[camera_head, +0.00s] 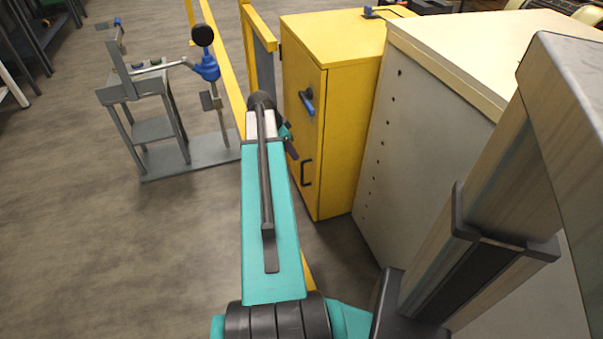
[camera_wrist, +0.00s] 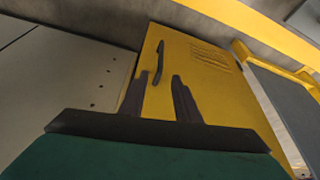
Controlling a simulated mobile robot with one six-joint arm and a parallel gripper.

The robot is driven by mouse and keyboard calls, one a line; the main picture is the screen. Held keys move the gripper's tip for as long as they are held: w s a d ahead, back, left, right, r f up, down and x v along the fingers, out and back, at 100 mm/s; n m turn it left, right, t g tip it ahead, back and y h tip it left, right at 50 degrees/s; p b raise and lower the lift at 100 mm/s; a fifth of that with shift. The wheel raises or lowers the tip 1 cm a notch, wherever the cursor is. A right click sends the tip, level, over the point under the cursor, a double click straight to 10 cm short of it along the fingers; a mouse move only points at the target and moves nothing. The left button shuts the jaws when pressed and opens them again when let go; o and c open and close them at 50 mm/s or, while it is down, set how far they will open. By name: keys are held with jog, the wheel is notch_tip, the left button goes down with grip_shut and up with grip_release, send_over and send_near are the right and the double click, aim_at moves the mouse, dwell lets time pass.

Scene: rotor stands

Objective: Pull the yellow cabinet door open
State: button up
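The yellow cabinet (camera_head: 340,130) stands right of my arm in the head view, and its door (camera_head: 302,135) looks shut. The door has a black bar handle (camera_head: 306,172) low down and a blue-and-black latch (camera_head: 307,101) higher up. In the wrist view, the yellow door (camera_wrist: 205,90) fills the middle, with a black handle (camera_wrist: 158,62) upright on it. My gripper (camera_wrist: 159,78) is open, its two dark fingers apart. The handle's lower end shows between the fingertips, but nothing is gripped. In the head view my gripper (camera_head: 289,142) is partly hidden behind my arm, in front of the door.
A large pale cabinet (camera_head: 410,130) stands close on the right. A yellow rail frame (camera_head: 223,60) runs just left of the yellow cabinet. A grey stand with a blue fixture (camera_head: 207,68) is farther left. Open floor (camera_head: 100,255) lies at lower left.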

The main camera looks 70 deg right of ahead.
jog(key=shift+f, duration=0.15)
jog(key=b, duration=0.3)
send_over(302, 184)
jog(key=f, duration=1.2)
jog(key=shift+d+f, duration=0.25)
jog(key=shift+d, duration=0.1)
